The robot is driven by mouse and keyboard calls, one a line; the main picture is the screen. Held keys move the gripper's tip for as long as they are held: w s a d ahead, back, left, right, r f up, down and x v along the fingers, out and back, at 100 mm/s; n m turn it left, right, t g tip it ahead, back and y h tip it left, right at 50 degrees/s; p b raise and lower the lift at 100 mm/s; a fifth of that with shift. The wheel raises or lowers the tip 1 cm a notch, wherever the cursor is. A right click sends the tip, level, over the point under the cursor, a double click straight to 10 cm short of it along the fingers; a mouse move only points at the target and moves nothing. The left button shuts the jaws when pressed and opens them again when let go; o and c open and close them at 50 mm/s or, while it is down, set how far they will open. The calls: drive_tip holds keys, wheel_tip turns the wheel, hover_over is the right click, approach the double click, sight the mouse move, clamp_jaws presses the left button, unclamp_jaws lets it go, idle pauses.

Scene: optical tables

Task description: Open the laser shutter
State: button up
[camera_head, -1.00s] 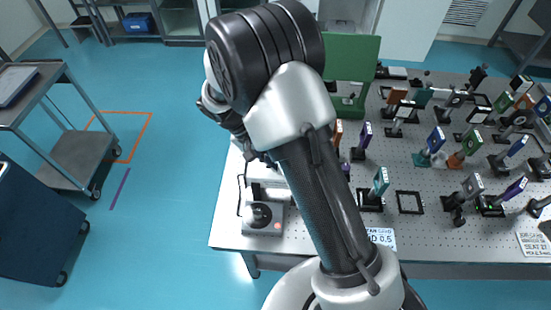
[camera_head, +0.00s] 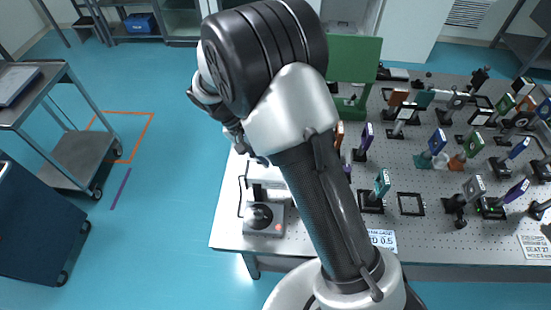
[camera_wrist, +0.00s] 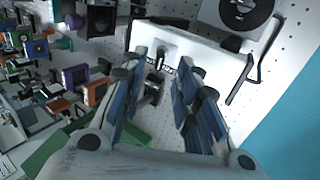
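A white box-shaped housing (camera_wrist: 205,55), which looks like the laser, lies ahead of my gripper in the wrist view. It also shows, partly hidden by my arm, in the head view (camera_head: 266,174). A small dark and metallic fitting (camera_wrist: 154,84), possibly the shutter, sits at the housing's near face. My gripper (camera_wrist: 162,62) is open, with its blue-padded fingers on either side of this fitting. I cannot tell whether the fingers touch it. In the head view my gripper is hidden behind my arm.
A grey unit with a black dial (camera_head: 263,218) stands at the table's front left corner; a black cable runs beside the housing. A green panel (camera_head: 352,58) stands behind my arm. Several optic mounts crowd the perforated table (camera_head: 420,240) to the right. Open floor lies left.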

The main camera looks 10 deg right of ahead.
drive_tip(key=v, duration=0.8)
drive_tip(key=shift+a+r, duration=0.15)
drive_tip(key=shift+r, duration=0.05)
drive_tip(key=shift+r, duration=0.1)
drive_tip(key=s+d+r+n+t+y+b, duration=0.1)
drive_tip(key=s+d+r+t+y+b, duration=0.2)
drive_tip(key=s+d+r, duration=0.45)
drive_tip(key=s+f+n+t+y+b, duration=0.1)
drive_tip(key=s+t+b, duration=0.1)
drive_tip(key=s, duration=0.6)
drive_tip(key=s+d+f+n+t+y+b, duration=0.1)
drive_tip(key=s+b, duration=0.1)
drive_tip(key=s, duration=0.6)
drive_tip(key=shift+s+n+t+y+b, duration=0.3)
drive_tip(key=shift+t+y+b, duration=0.1)
drive_tip(key=shift+d, duration=0.15)
